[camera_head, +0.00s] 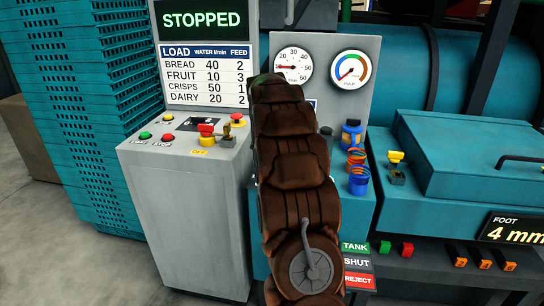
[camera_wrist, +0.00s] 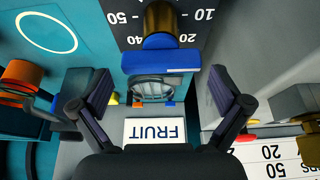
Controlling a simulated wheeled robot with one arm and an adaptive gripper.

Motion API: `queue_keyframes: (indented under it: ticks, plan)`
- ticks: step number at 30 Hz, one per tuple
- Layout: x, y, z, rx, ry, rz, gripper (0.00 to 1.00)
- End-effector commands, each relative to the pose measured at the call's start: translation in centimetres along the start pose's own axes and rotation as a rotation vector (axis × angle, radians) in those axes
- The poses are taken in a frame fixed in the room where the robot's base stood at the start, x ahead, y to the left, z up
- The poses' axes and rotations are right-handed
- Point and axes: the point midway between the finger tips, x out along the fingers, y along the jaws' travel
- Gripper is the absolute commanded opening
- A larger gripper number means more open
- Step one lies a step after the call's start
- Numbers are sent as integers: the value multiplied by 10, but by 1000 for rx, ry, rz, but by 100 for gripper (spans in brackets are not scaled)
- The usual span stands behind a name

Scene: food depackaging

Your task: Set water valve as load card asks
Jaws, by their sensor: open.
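The load card (camera_head: 205,75) on the grey console lists BREAD 40, FRUIT 10, CRISPS 50 and DAIRY 20 l/min. A white FRUIT label (camera_wrist: 155,130) appears upside down in the wrist view. Beyond it is what looks like the water valve, with a blue handle (camera_wrist: 160,60) and a brass stem, on a dark dial plate (camera_wrist: 205,30) marked 10, 20, 40 and 50. My gripper (camera_wrist: 162,92) is open and empty, its fingers on either side of the valve handle area; I cannot tell contact. In the head view, my arm hides both gripper and valve.
The display (camera_head: 203,20) reads STOPPED. The water gauge (camera_head: 293,66) has its needle pointing left; a pulp gauge (camera_head: 350,69) is beside it. Levers and buttons (camera_head: 168,116) stand on the console's left top. An orange coil (camera_head: 356,160) is right of my arm.

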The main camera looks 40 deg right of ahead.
Motion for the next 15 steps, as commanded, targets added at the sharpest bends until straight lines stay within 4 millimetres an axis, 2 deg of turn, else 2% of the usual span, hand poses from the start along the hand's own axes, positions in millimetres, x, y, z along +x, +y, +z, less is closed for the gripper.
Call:
queue_keyframes:
  ticks: [5, 15]
  plan:
    - [-25, 0, 0, 0, 1, -1, 100]
    - [-89, 0, -1, 0, 7, -2, 100]
